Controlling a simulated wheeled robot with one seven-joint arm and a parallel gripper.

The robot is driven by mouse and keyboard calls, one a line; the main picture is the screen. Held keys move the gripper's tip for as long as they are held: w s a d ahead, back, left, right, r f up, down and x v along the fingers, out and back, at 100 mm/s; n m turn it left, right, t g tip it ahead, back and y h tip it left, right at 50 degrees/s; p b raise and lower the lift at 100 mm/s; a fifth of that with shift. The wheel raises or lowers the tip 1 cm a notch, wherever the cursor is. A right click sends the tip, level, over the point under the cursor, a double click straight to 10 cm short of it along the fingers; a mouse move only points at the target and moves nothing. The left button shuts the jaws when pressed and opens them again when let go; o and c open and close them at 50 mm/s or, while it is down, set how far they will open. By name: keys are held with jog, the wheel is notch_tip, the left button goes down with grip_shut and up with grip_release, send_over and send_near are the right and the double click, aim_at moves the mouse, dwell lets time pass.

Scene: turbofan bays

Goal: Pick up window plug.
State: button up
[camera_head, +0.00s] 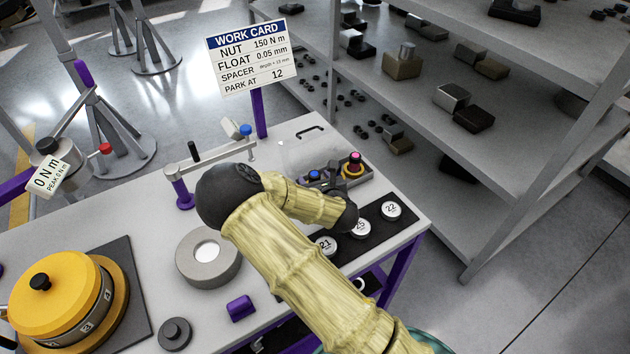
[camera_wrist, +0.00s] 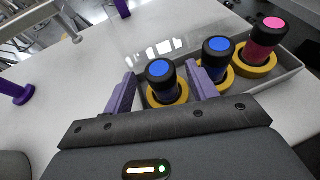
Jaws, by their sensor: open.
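Three plug-like pieces with black bodies or caps and yellow collars stand in a grey tray (camera_wrist: 289,75). Two have blue tops, the left one (camera_wrist: 160,82) and the middle one (camera_wrist: 218,60); the right one (camera_wrist: 265,40) is pink. I cannot tell by any label which is the window plug. My gripper (camera_wrist: 160,73) is open, with its two purple fingers on either side of the left blue-topped piece. I cannot tell whether they touch it. In the head view my arm hides part of the tray, and the pink-topped piece (camera_head: 354,162) shows beyond it.
A black strip with numbered round pieces (camera_head: 390,210) lies near the bench's right edge. A grey ring (camera_head: 208,258), a purple block (camera_head: 240,308) and a yellow round assembly (camera_head: 62,298) are on the bench. A work card (camera_head: 251,58) stands behind; shelves (camera_head: 450,200) rise at the right.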

aim_at(312, 172)
jog(key=p+x, duration=0.1)
jog(key=x, duration=0.3)
jog(key=shift+d, duration=0.15)
jog(key=shift+s, duration=0.1)
jog(key=c, duration=1.1)
jog(key=shift+r, duration=0.1)
jog(key=shift+r, duration=0.3)
notch_tip(312, 172, up, 9)
jog(key=shift+r+b, duration=0.1)
jog(key=shift+b, duration=0.65)
